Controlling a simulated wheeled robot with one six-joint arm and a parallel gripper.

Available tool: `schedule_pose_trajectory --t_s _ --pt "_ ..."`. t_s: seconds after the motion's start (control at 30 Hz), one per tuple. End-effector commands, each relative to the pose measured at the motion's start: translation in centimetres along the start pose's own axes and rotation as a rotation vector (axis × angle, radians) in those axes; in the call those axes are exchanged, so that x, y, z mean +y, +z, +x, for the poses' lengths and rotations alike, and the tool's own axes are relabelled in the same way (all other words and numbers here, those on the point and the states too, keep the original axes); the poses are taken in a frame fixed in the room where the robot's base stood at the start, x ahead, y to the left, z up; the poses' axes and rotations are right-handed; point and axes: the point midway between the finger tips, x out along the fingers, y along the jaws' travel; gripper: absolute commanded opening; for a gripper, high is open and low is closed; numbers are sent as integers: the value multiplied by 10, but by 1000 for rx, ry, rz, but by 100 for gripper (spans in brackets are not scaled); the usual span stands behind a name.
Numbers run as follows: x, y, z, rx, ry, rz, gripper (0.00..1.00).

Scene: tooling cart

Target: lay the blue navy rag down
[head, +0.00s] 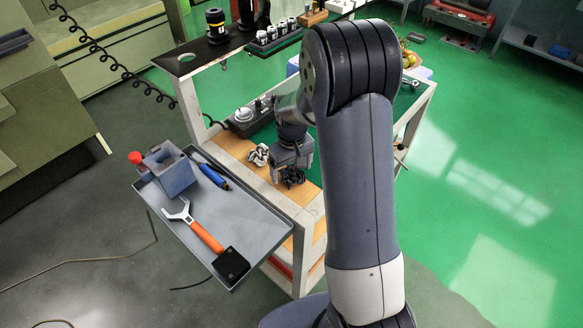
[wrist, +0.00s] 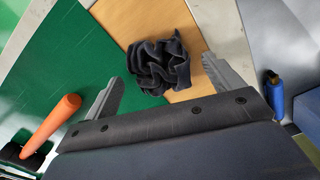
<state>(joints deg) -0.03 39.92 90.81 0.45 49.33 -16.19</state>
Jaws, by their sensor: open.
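The navy rag (wrist: 160,68) is a dark, crumpled bundle. In the wrist view it shows between the two fingers of my gripper (wrist: 162,75), over the tan wooden surface and near its border with a green area. The fingers are spread, with gaps visible between them and the cloth. In the head view the rag (head: 292,178) shows dark just below my gripper (head: 292,165), at the cart's wooden shelf. The gripper hides part of it. I cannot tell whether it touches the wood all over.
A side tray (head: 235,207) holds an orange-handled wrench (head: 206,236), a blue tool (head: 213,175) and a grey box (head: 172,173). The cart's top shelf stands above and behind.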

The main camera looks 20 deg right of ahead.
Motion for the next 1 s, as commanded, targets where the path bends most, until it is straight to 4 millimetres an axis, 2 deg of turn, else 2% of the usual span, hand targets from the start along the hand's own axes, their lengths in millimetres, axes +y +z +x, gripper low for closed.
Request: schedule_pose_trajectory --t_s 0.13,0.27,0.5,0.7,1.0 --pt "0 0 -3 2 0 0 88" --pt "0 -1 -19 6 2 0 88" --pt "0 -1 -68 5 2 0 88" --pt "0 -1 -98 3 1 0 88" --pt "0 0 -108 -1 0 0 88"
